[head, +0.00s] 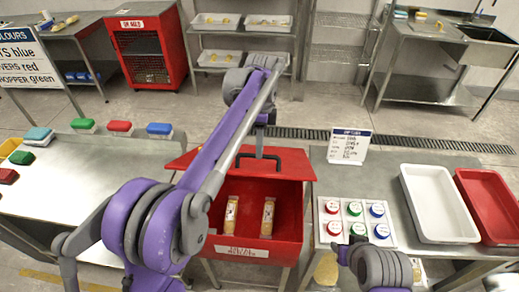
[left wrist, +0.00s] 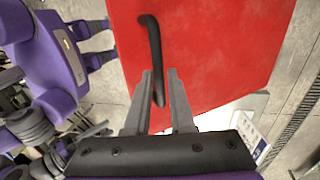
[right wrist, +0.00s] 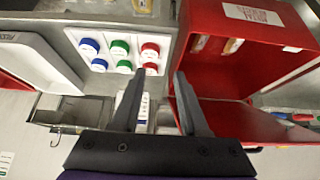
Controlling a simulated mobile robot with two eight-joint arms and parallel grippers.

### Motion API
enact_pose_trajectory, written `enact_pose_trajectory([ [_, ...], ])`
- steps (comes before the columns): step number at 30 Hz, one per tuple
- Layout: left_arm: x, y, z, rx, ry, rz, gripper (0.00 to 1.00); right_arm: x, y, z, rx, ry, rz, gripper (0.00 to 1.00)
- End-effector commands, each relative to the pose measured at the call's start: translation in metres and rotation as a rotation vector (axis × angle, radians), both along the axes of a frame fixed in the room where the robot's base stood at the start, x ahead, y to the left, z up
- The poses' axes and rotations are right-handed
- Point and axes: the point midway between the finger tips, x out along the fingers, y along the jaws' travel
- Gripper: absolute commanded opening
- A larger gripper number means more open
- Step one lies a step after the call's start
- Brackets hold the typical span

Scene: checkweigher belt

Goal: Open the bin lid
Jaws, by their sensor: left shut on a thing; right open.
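The red bin (head: 235,243) stands in the middle of the head view. The lid's black handle (head: 243,157) also shows in the left wrist view (left wrist: 154,45). My left gripper (left wrist: 160,82) is shut on this handle, on the lid's outer face. My right gripper (right wrist: 157,85) is open and empty, beside the bin in the right wrist view. My left arm hides part of the bin and lid in the head view.
Right of the bin, a table holds a white rack with red, green and blue caps (head: 355,208), a sign (head: 348,146), a white tray (head: 437,238) and a red tray (head: 490,205). Floor behind the bin is clear.

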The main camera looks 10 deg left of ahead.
Motion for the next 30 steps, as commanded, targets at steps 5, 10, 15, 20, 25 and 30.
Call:
enact_pose_trajectory([
  [5, 0.008, 0.002, -0.007, 0.002, -0.024, 0.004, 0.00, 0.000, 0.001, -0.001, -0.007, 0.002, 0.010, 0.28],
  [10, 0.008, 0.002, -0.007, 0.002, -0.024, 0.004, 0.00, 0.002, 0.010, -0.007, -0.139, 0.012, 0.182, 0.00],
  [15, 0.008, 0.002, -0.007, 0.002, -0.024, 0.004, 0.00, 0.008, 0.033, -0.014, -0.467, 0.022, 0.592, 0.00],
  [20, 0.008, 0.002, -0.007, 0.002, -0.024, 0.005, 0.00, 0.016, 0.060, -0.015, -0.847, 0.014, 1.019, 0.00],
  [25, 0.008, 0.002, -0.007, 0.002, -0.024, 0.005, 0.00, 0.022, 0.095, -0.007, -1.275, -0.005, 1.424, 0.00],
  [30, 0.008, 0.002, -0.007, 0.002, -0.024, 0.005, 0.00, 0.021, 0.138, 0.009, -1.735, -0.026, 1.744, 0.00],
])
